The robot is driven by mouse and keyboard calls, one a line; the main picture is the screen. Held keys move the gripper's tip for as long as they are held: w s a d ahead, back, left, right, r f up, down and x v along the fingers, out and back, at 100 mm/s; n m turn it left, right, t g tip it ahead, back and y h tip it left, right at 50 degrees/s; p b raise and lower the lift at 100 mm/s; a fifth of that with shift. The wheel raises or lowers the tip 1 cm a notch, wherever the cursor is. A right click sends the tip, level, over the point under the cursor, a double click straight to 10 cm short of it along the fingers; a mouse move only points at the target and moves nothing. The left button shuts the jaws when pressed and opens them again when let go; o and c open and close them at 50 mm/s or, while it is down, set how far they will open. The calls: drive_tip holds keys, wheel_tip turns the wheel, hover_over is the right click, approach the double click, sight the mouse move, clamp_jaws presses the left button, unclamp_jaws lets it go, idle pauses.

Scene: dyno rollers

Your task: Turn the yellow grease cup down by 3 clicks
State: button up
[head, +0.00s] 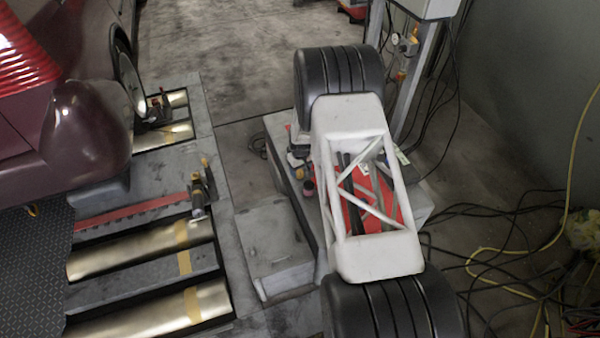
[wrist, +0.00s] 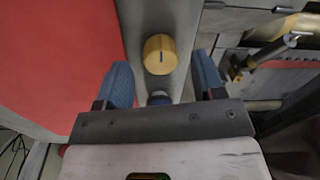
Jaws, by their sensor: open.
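The yellow grease cup (wrist: 160,54) shows in the wrist view as a round yellow cap with a short dark line on its top. My gripper (wrist: 162,62) is open, with one blue fingertip to the left of the cup and one to the right. Gaps show on both sides, and the cup appears untouched. How deep the fingertips reach beside it I cannot tell. In the head view a small yellow thing (head: 300,173) sits at the left edge of the bench; I cannot tell whether it is the same cup.
A dark blue-grey knob (wrist: 158,98) lies below the cup in the wrist view, between my fingers. A red mat (wrist: 60,60) is on the left. A clamp-like tool (wrist: 265,55) is on the right. In the head view, metal rollers (head: 145,250) and a dark red car (head: 75,110) are left.

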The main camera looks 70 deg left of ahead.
drive_tip(key=shift+f, duration=1.1)
drive_tip(key=c, duration=0.9)
drive_tip(key=shift+c, duration=0.2)
drive_tip(key=shift+m, duration=3.9)
